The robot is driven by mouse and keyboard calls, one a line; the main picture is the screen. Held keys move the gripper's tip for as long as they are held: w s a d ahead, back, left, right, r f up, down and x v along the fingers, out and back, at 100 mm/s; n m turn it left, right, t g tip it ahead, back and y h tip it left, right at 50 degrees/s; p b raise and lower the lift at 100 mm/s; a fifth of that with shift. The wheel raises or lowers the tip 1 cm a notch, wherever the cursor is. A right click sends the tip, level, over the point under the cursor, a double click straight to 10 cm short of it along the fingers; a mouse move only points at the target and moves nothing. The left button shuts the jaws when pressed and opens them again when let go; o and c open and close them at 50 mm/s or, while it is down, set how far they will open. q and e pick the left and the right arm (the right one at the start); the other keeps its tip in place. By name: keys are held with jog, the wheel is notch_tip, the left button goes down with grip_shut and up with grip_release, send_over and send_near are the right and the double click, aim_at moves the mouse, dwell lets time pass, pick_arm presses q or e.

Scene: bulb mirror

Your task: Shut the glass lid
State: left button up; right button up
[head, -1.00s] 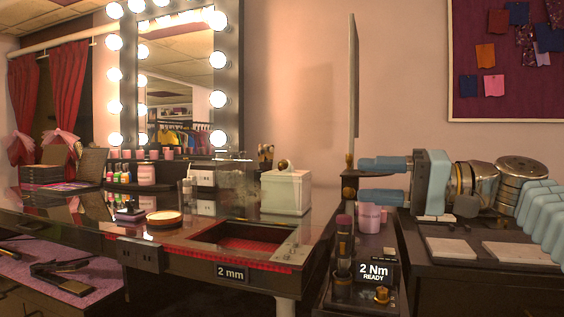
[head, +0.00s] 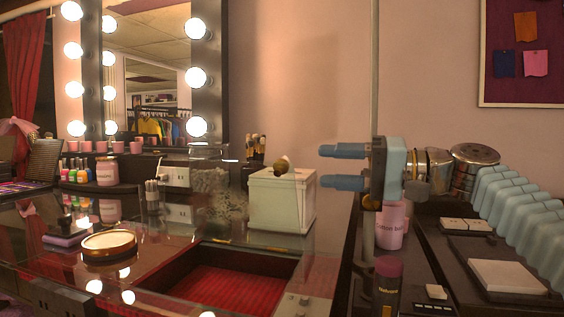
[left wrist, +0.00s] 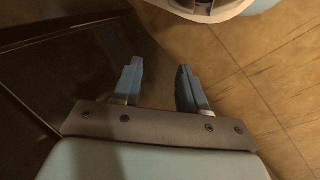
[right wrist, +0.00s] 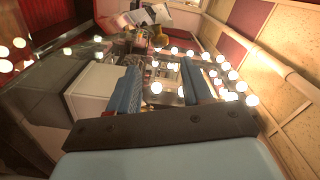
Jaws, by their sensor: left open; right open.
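The glass lid (head: 374,70) stands upright and edge-on, a thin pale strip rising from the right side of the vanity top. The red-lined recess (head: 240,287) in the vanity top lies open to its left. My right gripper (head: 332,166) is open and empty, fingers pointing left, one above the other. Its palm covers the middle of the lid's edge; I cannot tell if they touch. In the right wrist view its fingers (right wrist: 165,88) are apart. My left gripper (left wrist: 160,82) is open and empty in the left wrist view, over floor beside dark furniture; the head view does not show it.
A white box (head: 280,202) stands behind the recess, left of my right gripper. A glass jar (head: 210,180) and a round gold-rimmed tin (head: 109,244) stand further left. A pink bottle (head: 391,224) and a dark tube (head: 386,288) stand right of the lid. A bulb-lit mirror (head: 155,85) backs the vanity.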

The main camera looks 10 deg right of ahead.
aim_at(283, 165)
jog(key=p+x, duration=0.1)
jog(key=x, duration=0.8)
jog(key=shift+a, duration=0.2)
grip_shut()
